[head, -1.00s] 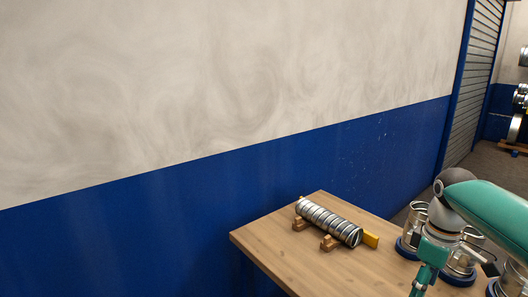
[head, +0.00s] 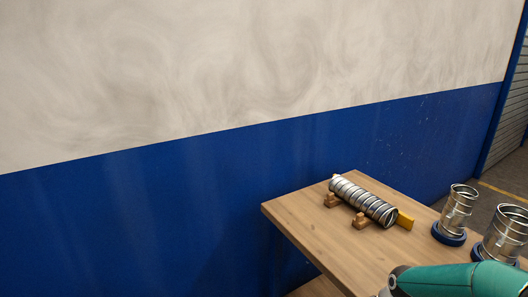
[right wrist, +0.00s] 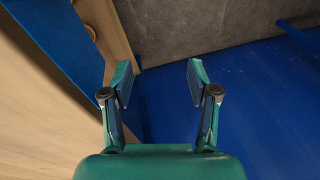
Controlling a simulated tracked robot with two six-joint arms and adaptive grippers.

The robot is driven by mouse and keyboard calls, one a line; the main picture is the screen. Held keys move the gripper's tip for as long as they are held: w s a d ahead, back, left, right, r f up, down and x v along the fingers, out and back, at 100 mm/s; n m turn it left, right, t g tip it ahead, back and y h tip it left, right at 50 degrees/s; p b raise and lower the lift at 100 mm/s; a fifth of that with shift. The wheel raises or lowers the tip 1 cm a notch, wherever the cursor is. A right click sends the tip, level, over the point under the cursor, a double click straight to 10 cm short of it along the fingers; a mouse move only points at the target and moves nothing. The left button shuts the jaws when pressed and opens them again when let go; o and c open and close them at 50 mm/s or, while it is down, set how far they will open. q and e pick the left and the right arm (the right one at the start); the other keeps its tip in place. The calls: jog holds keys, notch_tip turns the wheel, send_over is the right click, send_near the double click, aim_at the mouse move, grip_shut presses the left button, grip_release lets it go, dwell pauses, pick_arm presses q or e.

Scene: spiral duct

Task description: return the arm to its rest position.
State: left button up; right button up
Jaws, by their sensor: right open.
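My right arm (head: 455,281) shows as a teal link at the bottom right of the head view; its gripper is out of that frame. In the right wrist view my right gripper (right wrist: 158,82) is open, its two fingers wide apart with nothing between them. A wooden edge and blue surfaces lie beyond the fingers. My left gripper is in neither view.
A wooden table (head: 312,222) stands at the lower right. Metal cylinders (head: 458,208) on blue bases stand to the right. A blue and white wall (head: 200,200) is behind.

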jog(key=s+a+f+m+b, duration=0.2)
jog(key=s+a+f+m, duration=0.1)
jog(key=s+a+f, duration=0.4)
jog(key=s+a+f+m+y+b, duration=0.1)
jog(key=s+a+f+m+b, duration=0.2)
jog(key=s+a+f, duration=0.4)
jog(key=s+f, duration=0.4)
jog(key=f, duration=0.4)
jog(key=shift+a+y, duration=0.3)
jog(key=shift+a, duration=0.1)
jog(key=shift+w, duration=0.1)
